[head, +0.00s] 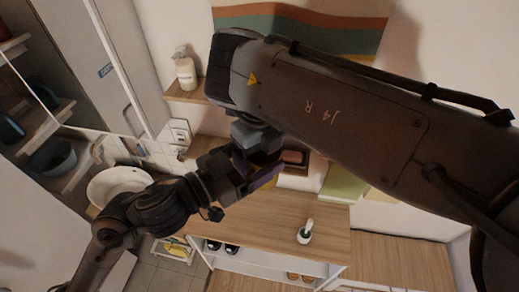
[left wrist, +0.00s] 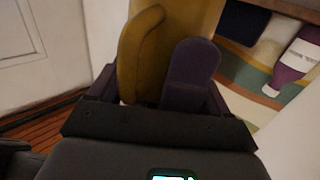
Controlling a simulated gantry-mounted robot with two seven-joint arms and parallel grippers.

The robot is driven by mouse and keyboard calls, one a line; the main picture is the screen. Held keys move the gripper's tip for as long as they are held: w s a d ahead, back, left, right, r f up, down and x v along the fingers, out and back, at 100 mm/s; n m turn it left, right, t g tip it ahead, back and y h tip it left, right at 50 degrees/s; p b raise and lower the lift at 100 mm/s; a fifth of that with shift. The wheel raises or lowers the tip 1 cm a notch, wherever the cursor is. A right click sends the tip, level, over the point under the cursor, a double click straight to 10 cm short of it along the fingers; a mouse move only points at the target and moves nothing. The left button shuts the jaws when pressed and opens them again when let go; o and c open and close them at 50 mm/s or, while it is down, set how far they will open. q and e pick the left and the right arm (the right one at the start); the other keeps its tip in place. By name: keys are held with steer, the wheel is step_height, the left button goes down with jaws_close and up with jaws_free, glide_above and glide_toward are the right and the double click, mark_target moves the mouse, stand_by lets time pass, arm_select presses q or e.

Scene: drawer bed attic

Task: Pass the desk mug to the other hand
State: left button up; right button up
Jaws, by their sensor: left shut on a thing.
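My left gripper (head: 264,178) reaches in from the left over the wooden top and is shut on a mustard-yellow thing (left wrist: 140,55), which I take to be the desk mug. In the left wrist view, a purple finger (left wrist: 193,75) lies beside it. The mug is not clearly visible in the head view. My right arm crosses from the upper right and bends down, so its dark wrist comes close to my left gripper. My right gripper's fingers cannot be made out there, and I cannot tell whether they touch the mug.
A small potted plant (head: 305,233) stands on the wooden top (head: 265,215), which is otherwise mostly clear. A pump bottle (head: 185,70) stands on a wall shelf. A white basin (head: 118,181) is at left. A green box-like thing (head: 342,186) sits behind the top.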

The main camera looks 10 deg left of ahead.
steer(key=shift+s+a, duration=0.1)
steer(key=shift+s, duration=0.05)
steer(key=shift+c, duration=1.2)
arm_select(q)
steer(key=o, duration=1.1)
arm_select(e)
steer(key=shift+c, duration=0.7)
arm_select(q)
steer(key=shift+f, duration=0.15)
